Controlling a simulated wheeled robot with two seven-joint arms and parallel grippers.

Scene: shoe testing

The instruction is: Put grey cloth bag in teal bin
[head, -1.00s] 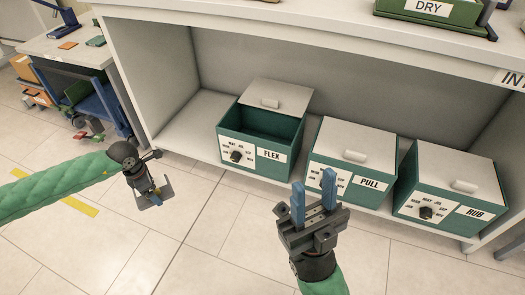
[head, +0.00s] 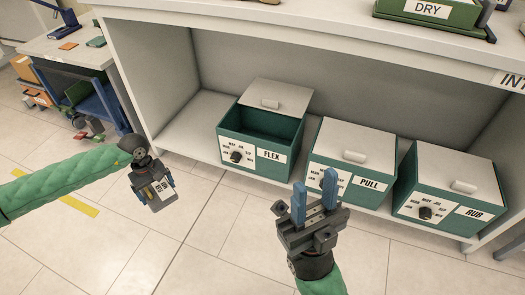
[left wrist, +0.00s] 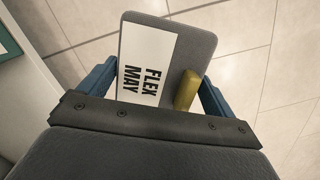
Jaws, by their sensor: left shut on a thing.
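My left gripper (head: 160,188) is shut on the grey cloth bag (head: 161,201), held over the floor left of the shelf. In the left wrist view the bag (left wrist: 196,52) sits between the blue fingers, with a white label reading FLEX MAY and a yellow piece (left wrist: 187,90) at its side. Three teal bins stand on the low shelf, labelled FLEX (head: 229,152), PULL (head: 376,198) and RUB (head: 445,226). The FLEX bin is open, its grey lid pushed back; the other two have their lids on. My right gripper (head: 314,200) is open and empty in front of the PULL bin.
The white shelf (head: 195,135) has bare room left of the FLEX bin. Its upper board (head: 250,25) overhangs the bins and carries a green DRY tray (head: 428,14). A side table with a blue cart (head: 98,110) stands at far left. The floor between my arms is clear.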

